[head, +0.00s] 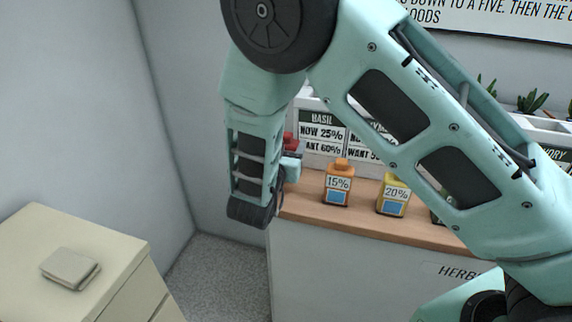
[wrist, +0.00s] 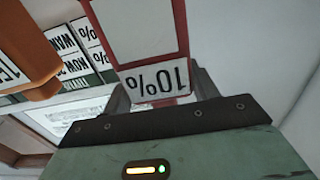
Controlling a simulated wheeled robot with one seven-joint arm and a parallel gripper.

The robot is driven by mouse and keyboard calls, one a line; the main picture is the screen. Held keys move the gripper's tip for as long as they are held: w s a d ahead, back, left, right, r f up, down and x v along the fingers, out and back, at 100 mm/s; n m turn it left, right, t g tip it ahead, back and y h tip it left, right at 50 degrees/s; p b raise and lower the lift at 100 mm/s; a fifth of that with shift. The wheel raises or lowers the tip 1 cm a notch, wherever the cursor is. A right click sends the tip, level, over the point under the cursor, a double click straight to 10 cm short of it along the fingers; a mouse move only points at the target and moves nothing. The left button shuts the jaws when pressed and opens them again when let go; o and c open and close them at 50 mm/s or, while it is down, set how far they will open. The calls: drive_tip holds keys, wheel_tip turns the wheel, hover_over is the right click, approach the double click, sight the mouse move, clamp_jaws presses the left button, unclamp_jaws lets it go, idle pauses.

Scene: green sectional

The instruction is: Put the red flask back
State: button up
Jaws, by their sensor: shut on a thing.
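The red flask, with a white 10% label, is between my gripper's fingers in the wrist view (wrist: 157,82), where it appears upside down. In the head view only a small red part (head: 289,138) shows beside my wrist. My gripper (head: 292,160) is shut on it at the left end of the wooden counter (head: 310,212). My wrist hides most of the flask, and I cannot tell whether its base touches the counter. An orange flask (head: 338,185) marked 15% stands to the right, also close by in the wrist view (wrist: 28,45).
A yellow flask (head: 393,195) marked 20% stands further right on the counter. Herb signs (head: 322,133), including a basil one, stand behind the flasks. A cream cabinet (head: 110,250) with a small flat block (head: 70,267) is at lower left. Carpeted floor shows between cabinet and counter.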

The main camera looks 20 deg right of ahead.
drive_tip(key=shift+f, duration=2.2)
drive_tip(key=shift+f, duration=0.2)
drive_tip(key=o, duration=1.1)
drive_tip(key=shift+r, duration=0.1)
